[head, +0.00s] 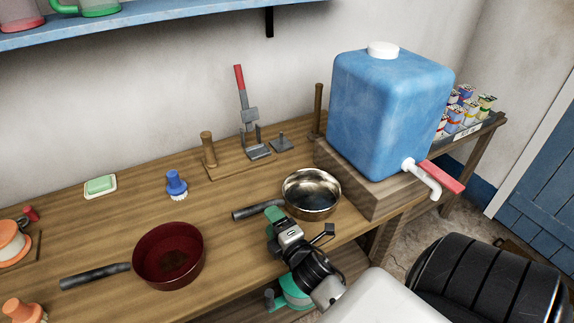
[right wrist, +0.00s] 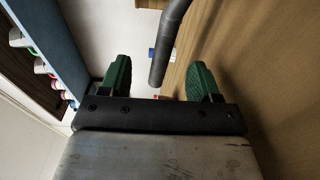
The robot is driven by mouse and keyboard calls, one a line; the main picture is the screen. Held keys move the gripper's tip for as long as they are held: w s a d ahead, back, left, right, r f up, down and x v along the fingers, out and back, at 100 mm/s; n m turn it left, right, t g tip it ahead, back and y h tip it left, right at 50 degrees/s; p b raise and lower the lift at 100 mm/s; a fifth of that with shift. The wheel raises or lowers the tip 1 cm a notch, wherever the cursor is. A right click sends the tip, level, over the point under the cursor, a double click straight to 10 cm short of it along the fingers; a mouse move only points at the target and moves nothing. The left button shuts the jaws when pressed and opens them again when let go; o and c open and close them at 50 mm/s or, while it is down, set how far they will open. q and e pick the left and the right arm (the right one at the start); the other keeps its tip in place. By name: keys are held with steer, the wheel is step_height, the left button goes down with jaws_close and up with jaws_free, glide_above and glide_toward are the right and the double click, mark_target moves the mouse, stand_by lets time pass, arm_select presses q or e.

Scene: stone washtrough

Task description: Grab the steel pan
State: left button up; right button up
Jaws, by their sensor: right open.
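The steel pan (head: 311,190) stands upright on the wooden bench, just left of the blue water tank. Its dark handle (head: 250,211) points left toward the bench's middle. My right gripper (head: 274,214) is at the handle, in front of the pan bowl, and hides part of the handle. In the right wrist view the right gripper (right wrist: 160,80) is open, with green fingers apart. The handle (right wrist: 174,38) reaches in from the top, and its end lies between the fingers with gaps on both sides. My left gripper is not in view.
A dark red pan (head: 168,256) stands to the left, its handle pointing left. A blue brush (head: 176,185) and green soap (head: 101,186) lie behind it. The blue tank (head: 388,112) sits on a wooden block at the right. A red-handled press (head: 247,112) stands at the back.

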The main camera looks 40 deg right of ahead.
mark_target(263, 208)
steer(key=w, duration=0.3)
steer(key=shift+d+r, duration=0.1)
steer(key=shift+d, duration=0.15)
steer(key=w, duration=0.3)
steer(key=w+p, duration=0.1)
steer(key=w, duration=0.1)
steer(key=shift+w+d+f, duration=0.15)
steer(key=shift+w+f, duration=0.15)
steer(key=shift+f, duration=0.1)
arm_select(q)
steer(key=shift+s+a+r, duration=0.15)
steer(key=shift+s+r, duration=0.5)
arm_select(e)
steer(key=shift+s, duration=0.1)
steer(key=shift+c, duration=0.3)
